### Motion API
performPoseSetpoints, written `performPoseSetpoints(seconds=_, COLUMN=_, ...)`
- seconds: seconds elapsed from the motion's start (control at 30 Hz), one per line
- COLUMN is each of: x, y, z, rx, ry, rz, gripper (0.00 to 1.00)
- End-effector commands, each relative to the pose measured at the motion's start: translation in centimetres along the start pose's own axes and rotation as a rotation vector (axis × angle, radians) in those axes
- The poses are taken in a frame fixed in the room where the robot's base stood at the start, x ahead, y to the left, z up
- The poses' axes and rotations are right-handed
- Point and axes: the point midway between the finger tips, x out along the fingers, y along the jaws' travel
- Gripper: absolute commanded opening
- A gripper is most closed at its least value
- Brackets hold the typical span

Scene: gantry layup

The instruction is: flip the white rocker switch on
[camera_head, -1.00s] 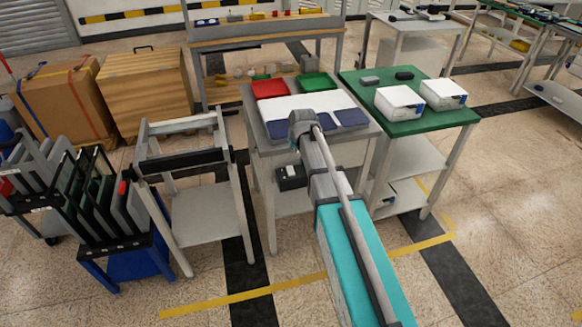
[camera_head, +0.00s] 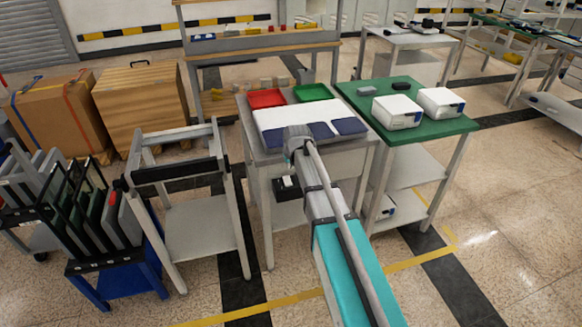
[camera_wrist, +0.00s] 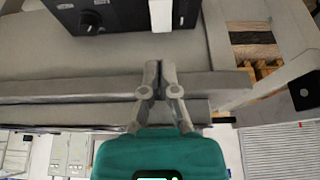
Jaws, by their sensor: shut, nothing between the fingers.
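A black control box (camera_head: 287,188) hangs on the front of the grey table, under its top. A white rocker switch (camera_wrist: 161,15) shows on the box (camera_wrist: 125,18) at the top of the wrist view, right of a round black knob (camera_wrist: 88,20). Whether the rocker is on or off I cannot tell. My gripper (camera_wrist: 159,68) is shut and empty, its fingertips together below the switch in the picture and apart from it. In the head view my arm's end is near the table's front edge, and the fingers cannot be made out.
The grey table (camera_head: 262,165) carries a red tray (camera_head: 266,98), a green tray (camera_head: 313,92), a white sheet and dark blue pieces. A green-topped bench (camera_head: 440,125) with white boxes stands close on the right. An empty grey stand (camera_head: 205,215) is on the left.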

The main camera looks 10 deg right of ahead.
Motion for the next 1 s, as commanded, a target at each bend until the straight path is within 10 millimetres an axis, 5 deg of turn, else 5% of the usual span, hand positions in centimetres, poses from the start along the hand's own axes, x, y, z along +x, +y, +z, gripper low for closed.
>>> performPoseSetpoints(seconds=1.0, x=8.3, y=0.0, z=0.1, rx=0.0, ry=0.0, rz=0.0, gripper=0.0)
